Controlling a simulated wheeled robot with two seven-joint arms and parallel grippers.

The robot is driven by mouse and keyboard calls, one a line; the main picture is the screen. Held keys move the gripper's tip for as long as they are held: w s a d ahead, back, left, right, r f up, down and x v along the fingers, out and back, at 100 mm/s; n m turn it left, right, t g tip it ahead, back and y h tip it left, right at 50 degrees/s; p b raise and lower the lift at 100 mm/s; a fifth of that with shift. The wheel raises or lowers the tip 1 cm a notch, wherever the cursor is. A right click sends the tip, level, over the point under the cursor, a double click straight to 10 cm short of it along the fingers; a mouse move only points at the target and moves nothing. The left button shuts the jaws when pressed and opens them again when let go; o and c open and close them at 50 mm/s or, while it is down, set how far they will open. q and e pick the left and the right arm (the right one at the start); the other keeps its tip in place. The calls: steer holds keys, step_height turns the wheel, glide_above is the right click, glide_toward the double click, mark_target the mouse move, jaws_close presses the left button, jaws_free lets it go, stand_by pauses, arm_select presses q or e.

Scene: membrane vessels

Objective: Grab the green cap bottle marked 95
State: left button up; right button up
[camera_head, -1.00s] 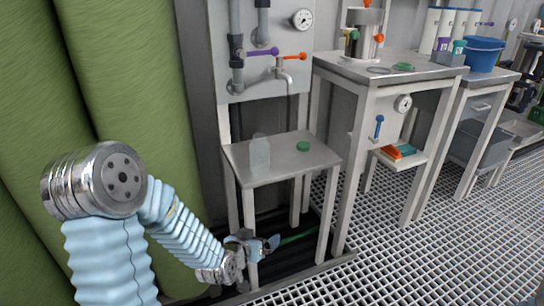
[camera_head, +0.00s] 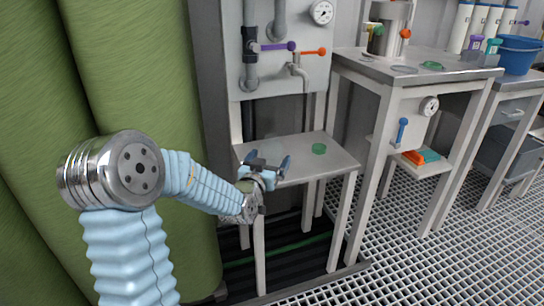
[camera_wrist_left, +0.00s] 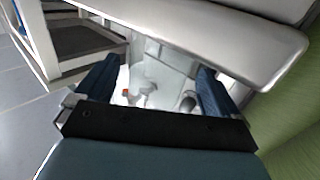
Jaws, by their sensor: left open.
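The clear bottle that stood uncapped on this table is now mostly hidden behind my left gripper (camera_head: 268,163); only a faint pale shape shows. My left gripper is open at the table's front left part. In the left wrist view its two blue fingers (camera_wrist_left: 155,88) are apart, with a blurred, pale, see-through shape between them; I cannot tell whether it is the bottle. A vial with a green cap (camera_head: 493,45) stands on the back right table. I can read no mark 95. My right gripper is not in view.
The table edge (camera_wrist_left: 210,30) crosses the top of the left wrist view. A purple and an orange tap (camera_head: 277,46) are on the wall panel above. A taller bench (camera_head: 400,75) stands to the right. The grated floor (camera_head: 400,270) is clear.

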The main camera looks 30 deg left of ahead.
mark_target(274, 154)
arm_select(q)
steer(key=w, duration=0.3)
steer(key=shift+w+a, duration=0.25)
steer(key=shift+w, duration=0.05)
steer(key=shift+c, duration=0.3)
steer(key=c, duration=1)
